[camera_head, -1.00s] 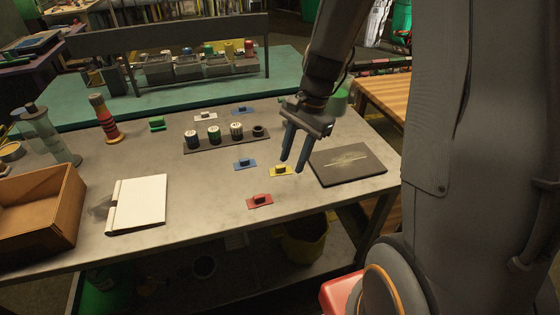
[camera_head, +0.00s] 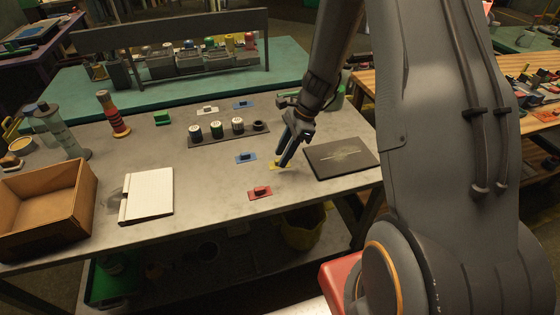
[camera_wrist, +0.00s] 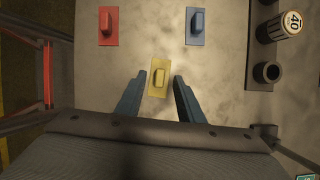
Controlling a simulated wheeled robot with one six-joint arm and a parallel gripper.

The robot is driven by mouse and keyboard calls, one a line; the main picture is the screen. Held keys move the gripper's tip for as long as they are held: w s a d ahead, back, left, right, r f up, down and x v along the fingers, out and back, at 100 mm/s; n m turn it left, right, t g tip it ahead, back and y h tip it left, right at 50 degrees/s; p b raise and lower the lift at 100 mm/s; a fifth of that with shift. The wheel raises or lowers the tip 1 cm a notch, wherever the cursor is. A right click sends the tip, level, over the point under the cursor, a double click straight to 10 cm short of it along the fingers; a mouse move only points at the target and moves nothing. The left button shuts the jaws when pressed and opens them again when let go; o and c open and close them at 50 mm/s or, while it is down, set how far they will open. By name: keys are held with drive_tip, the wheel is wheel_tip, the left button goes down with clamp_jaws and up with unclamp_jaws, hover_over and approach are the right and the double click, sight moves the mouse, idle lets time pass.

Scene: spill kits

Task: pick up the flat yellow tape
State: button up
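My gripper is open, with one finger on each side of the tape and clear gaps to both. In the head view my gripper (camera_head: 285,158) hangs over the tape (camera_head: 276,163), hiding part of it. How high the fingertips are above the table is hard to tell.
A red piece (camera_head: 260,192) and a blue piece (camera_head: 245,157) of like shape lie nearby. A dark panel (camera_head: 342,157) is to the right. A rack of small cylinders (camera_head: 225,138) stands behind. A white binder (camera_head: 148,193) and cardboard box (camera_head: 45,205) are at left.

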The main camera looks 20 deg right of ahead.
drive_tip(key=shift+a+f, duration=0.25)
drive_tip(key=shift+f, duration=0.4)
clamp_jaws()
drive_tip(key=shift+r, duration=0.15)
